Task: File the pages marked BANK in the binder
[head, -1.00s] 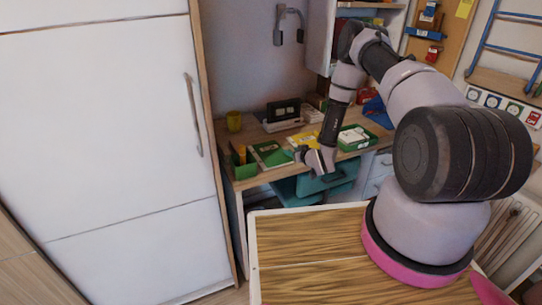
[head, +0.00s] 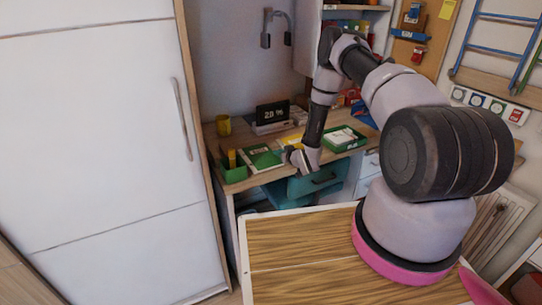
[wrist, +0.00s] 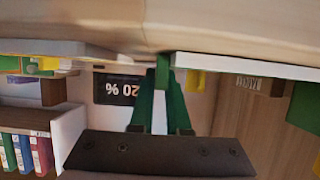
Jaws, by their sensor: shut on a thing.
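My gripper (head: 298,158) hangs over the front of the desk, between the green-and-white binder (head: 263,157) and the green tray (head: 344,138) of white pages. In the wrist view my gripper (wrist: 160,112) is shut on a thin thing with a white edge (wrist: 160,112) and green beside it. I see it nearly edge-on, so any marking is hidden. The binder lies at the left of the desk. A yellow sheet (head: 291,142) lies behind my gripper, partly covered. No BANK mark is legible.
A green box (head: 233,171) with a yellow thing stands left of the binder. A teal chair (head: 306,184) is below the desk front. A white cabinet (head: 95,150) fills the left.

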